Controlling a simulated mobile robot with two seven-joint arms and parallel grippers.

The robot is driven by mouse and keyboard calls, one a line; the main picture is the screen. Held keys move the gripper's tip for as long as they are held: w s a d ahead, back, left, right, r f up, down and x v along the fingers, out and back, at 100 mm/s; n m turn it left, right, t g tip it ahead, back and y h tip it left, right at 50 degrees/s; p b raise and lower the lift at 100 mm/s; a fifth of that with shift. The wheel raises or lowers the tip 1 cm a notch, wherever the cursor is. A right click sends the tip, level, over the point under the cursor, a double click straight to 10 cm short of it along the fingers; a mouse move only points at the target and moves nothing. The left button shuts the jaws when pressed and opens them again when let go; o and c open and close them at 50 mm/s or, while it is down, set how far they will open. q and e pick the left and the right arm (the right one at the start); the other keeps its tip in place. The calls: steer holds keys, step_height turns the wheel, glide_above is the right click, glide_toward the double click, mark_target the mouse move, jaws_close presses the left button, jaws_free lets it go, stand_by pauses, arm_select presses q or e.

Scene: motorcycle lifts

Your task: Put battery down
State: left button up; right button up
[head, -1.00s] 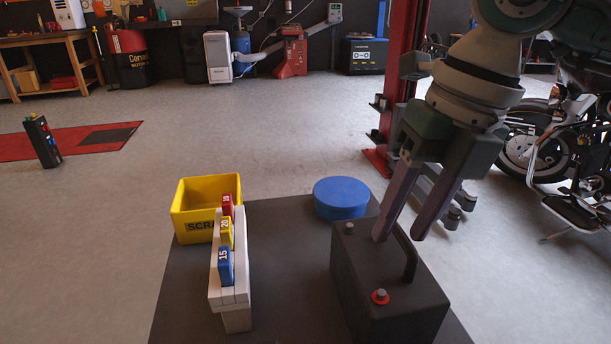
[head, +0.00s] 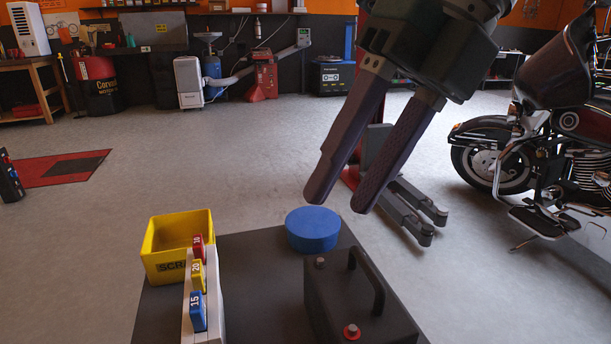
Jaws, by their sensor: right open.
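The black battery (head: 345,312) rests upright on the dark tabletop (head: 247,290). It has a black carrying handle and two terminals, one with a red ring. My right gripper (head: 338,202) is open and empty in the air above the battery, clear of its handle. Its two long fingers point down and to the left. My left gripper is not in view.
A blue round container (head: 313,230) stands behind the battery. A yellow scrap bin (head: 178,248) and a white holder with red, yellow and blue numbered tags (head: 198,310) stand on the left. A motorcycle (head: 560,150) is at the right.

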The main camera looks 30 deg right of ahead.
steer(key=s+a+r+n+y, duration=0.1)
steer(key=a+r+y, duration=0.25)
steer(key=a, duration=0.35)
steer(key=s+a+r+y, duration=0.1)
steer(key=a+r+y, duration=0.2)
steer(key=a+y, duration=0.3)
step_height(320, 180, up, 10)
steer(key=w+a+f+m+t+y, duration=0.1)
steer(key=w+a+m+t+y, duration=0.1)
steer(key=m+t+y, duration=0.35)
steer(key=w+d+m+t+h, duration=0.6)
steer(key=d+m+t+h, duration=0.25)
steer(key=m+t, duration=0.55)
steer(key=m+g+h, duration=1.2)
steer(key=m+h, duration=0.1)
steer(key=m, duration=0.1)
glide_above(374, 325)
steer(key=shift+t, duration=0.25)
step_height(374, 325, down, 25)
steer(key=shift+f, duration=0.2)
steer(key=s+a+f+g+y, duration=0.1)
steer(key=s+f+g, duration=0.5)
steer(key=s, duration=0.6)
steer(key=shift+a+f, duration=0.4)
steer(key=shift+a, duration=0.3)
